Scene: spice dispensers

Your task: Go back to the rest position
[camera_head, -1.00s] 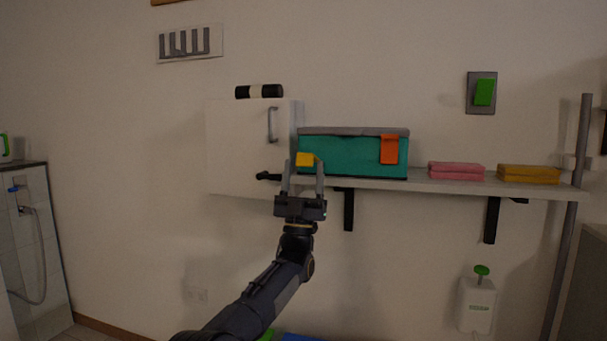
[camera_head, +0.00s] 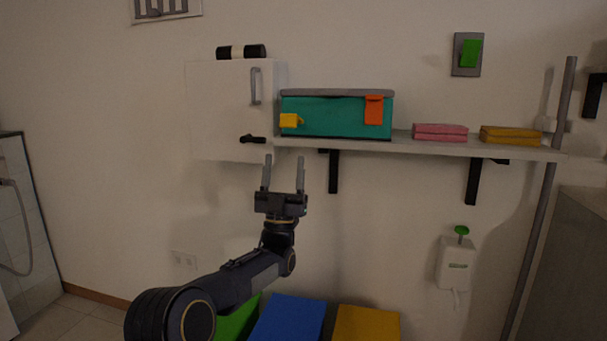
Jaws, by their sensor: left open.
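My left gripper (camera_head: 283,174) is in the camera_head view, left of the middle, with its two fingers pointing up and apart. It is open and nothing is between the fingers. Its fingertips show just below the shelf (camera_head: 400,144) and apart from the yellow tab (camera_head: 290,120) on the teal box (camera_head: 335,117). My left arm reaches up to it from the bottom left. My right gripper is not in view.
A white cabinet (camera_head: 218,105) hangs left of the teal box. Pink cloths (camera_head: 440,132) and yellow cloths (camera_head: 510,136) lie on the shelf. A white dispenser (camera_head: 456,265) hangs at the lower right. Blue (camera_head: 288,318) and yellow (camera_head: 366,324) boxes stand below.

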